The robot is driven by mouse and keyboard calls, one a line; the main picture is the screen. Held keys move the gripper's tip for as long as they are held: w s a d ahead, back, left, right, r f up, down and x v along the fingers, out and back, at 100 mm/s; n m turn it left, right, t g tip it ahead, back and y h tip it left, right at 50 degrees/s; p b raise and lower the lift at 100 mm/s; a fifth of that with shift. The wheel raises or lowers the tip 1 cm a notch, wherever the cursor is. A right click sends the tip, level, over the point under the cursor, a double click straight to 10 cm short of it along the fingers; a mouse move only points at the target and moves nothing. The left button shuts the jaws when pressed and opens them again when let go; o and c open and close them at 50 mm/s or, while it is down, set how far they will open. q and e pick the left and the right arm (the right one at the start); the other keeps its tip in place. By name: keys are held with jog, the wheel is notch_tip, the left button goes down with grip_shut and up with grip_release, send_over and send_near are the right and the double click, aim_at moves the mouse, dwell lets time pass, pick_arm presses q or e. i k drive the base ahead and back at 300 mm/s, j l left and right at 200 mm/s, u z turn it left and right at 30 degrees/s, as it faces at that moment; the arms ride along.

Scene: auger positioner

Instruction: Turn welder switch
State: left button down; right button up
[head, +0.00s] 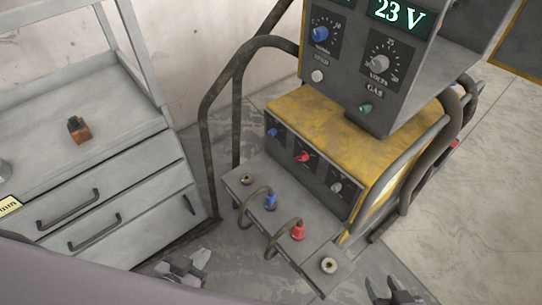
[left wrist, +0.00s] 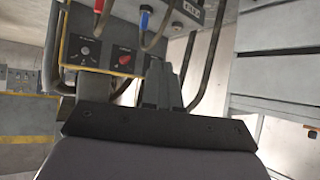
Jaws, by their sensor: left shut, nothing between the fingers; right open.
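The welder (head: 345,120) is a yellow and grey unit on a tubular frame. Its lower front panel has a blue knob (head: 272,132), a red switch knob (head: 303,157) and a pale knob (head: 336,187). In the left wrist view, the red knob (left wrist: 125,58) and pale knob (left wrist: 86,50) show upside down, beyond my left gripper (left wrist: 160,80). In the head view my left gripper (head: 192,265) is shut and empty, below and left of the welder, apart from it. My right gripper (head: 386,287) is open at the bottom edge, right of the welder's front shelf.
The front shelf (head: 255,220) carries blue (head: 270,201) and red (head: 297,231) plugs with looping cables. An upper control box (head: 375,75) displays 23 V. A grey drawer cabinet (head: 100,180) stands left with a small orange-brown object (head: 78,129) on top.

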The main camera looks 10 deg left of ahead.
aim_at(304, 157)
jog(key=l+z, duration=0.8)
jog(key=i, duration=0.05)
